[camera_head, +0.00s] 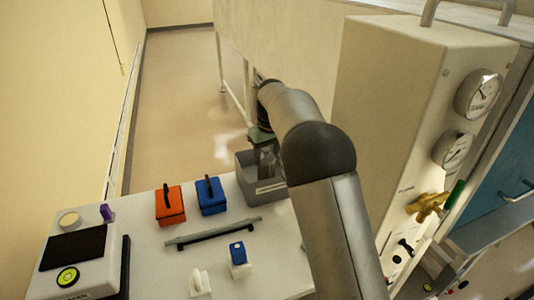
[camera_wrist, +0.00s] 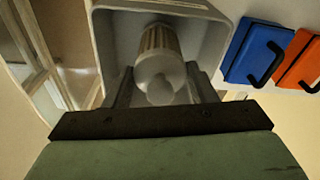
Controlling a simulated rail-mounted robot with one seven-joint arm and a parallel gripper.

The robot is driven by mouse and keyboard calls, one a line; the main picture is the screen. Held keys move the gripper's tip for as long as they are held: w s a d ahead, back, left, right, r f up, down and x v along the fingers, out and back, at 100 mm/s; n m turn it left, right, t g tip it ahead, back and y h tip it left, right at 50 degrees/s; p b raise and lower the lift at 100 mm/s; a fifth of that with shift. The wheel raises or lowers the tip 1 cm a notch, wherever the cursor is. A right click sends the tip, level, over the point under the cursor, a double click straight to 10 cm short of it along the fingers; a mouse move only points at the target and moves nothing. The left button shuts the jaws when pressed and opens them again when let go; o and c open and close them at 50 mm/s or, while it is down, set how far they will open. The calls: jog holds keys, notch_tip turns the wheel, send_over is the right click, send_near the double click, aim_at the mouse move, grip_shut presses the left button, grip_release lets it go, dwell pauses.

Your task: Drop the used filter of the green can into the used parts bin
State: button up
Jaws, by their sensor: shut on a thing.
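My gripper (camera_wrist: 161,88) is shut on the used filter (camera_wrist: 158,55), a pale pleated cylinder with a whitish rounded end, between the two fingers. The grey used parts bin (camera_wrist: 105,42) lies beyond the filter in the wrist view, and the filter shows against its open inside. In the head view my gripper (camera_head: 263,148) is at the bin's opening (camera_head: 247,182), pointing down. The filter is hard to make out there, and its depth relative to the rim is unclear. I cannot identify the green can in either view.
Orange (camera_head: 170,205) and blue (camera_head: 211,196) boxes with black handles stand left of the bin on the white table. A grey bar (camera_head: 213,232), a small blue-topped block (camera_head: 238,254) and a white device (camera_head: 83,262) are nearer. A gauge panel (camera_head: 390,130) stands right.

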aim_at(269, 160)
jog(key=shift+f+b, duration=0.3)
jog(key=shift+f, duration=0.3)
jog(key=o, duration=1.3)
notch_tip(269, 160, up, 13)
jog(key=s+d, duration=0.1)
jog(key=shift+s, duration=0.15)
